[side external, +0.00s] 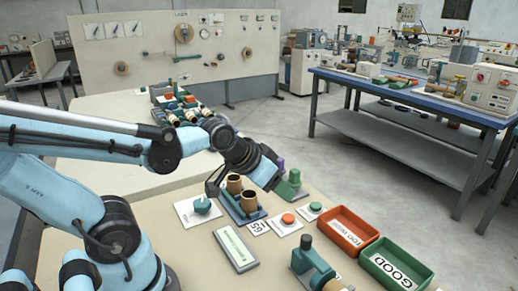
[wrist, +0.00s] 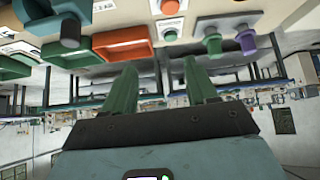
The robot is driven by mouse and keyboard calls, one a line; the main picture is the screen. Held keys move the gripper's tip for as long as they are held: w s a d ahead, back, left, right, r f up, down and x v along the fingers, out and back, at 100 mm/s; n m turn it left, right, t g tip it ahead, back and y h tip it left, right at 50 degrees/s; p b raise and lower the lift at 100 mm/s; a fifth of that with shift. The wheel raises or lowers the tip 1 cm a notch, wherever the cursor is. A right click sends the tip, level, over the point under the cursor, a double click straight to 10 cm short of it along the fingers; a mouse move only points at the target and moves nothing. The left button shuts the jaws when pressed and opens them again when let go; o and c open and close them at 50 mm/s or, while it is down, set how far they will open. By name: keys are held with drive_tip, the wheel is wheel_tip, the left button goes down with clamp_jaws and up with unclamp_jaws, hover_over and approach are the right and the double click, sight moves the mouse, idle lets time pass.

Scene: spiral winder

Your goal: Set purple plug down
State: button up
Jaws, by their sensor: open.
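An orange tray (side external: 344,238) and a green tray marked GOOD (side external: 372,274) stand at the front right. Red (side external: 288,219) and green (side external: 316,206) buttons sit near the base. A blue holder with brown spools (side external: 235,185) lies close under my wrist.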

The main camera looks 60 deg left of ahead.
drive_tip(key=s+d, duration=0.1)
drive_tip(key=s+d+g, duration=0.1)
drive_tip(key=s, duration=0.1)
drive_tip(key=shift+r+m, duration=0.2)
drive_tip(key=shift+m, duration=0.1)
idle(1.1)
